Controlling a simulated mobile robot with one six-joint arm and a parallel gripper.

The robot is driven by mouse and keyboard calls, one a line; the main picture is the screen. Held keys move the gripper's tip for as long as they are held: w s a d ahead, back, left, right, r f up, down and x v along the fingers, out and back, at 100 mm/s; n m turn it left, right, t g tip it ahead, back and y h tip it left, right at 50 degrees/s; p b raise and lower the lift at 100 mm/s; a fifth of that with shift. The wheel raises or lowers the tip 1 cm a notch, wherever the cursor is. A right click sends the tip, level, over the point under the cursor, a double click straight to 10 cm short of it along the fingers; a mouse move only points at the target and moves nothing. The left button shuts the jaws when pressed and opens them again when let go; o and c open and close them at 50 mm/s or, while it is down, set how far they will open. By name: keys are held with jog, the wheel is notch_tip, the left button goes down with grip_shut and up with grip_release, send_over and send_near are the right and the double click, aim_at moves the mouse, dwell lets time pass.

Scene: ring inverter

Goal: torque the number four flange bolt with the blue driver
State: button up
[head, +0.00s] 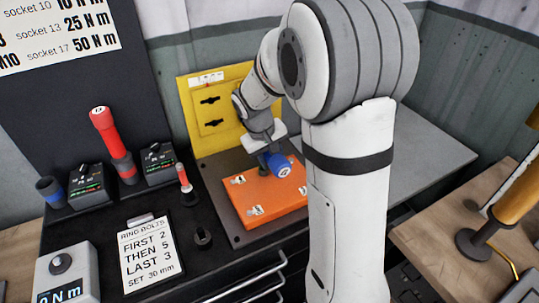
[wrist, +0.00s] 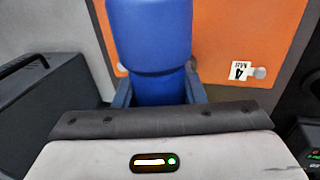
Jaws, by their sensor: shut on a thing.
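My gripper (head: 266,150) is shut on the blue driver (head: 283,166), and holds it over the orange plate (head: 262,212). In the wrist view the blue driver (wrist: 150,35) stands between my two fingers (wrist: 158,92). The driver's tip is hidden, so I cannot tell whether it touches a bolt. In the wrist view a white label reading 4 M8 (wrist: 240,71) lies on the orange plate to the right of the driver, with a grey bolt head (wrist: 260,72) beside it. The plate carries several small white labels; their numbers are too small to read in the head view.
A red driver (head: 104,120) stands upright at the left, near an empty blue-ringed holder (head: 52,191). A clipboard (head: 149,252) and a grey display box (head: 66,276) lie in front. A yellow panel (head: 216,130) stands behind the plate. The grey surface (head: 425,150) at right looks clear.

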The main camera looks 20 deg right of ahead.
jog(key=shift+s+d+b, duration=0.15)
jog(key=shift+s+d, duration=0.05)
jog(key=shift+s, duration=0.7)
jog(key=shift+s+d+b, duration=0.15)
jog(key=shift+s, duration=0.7)
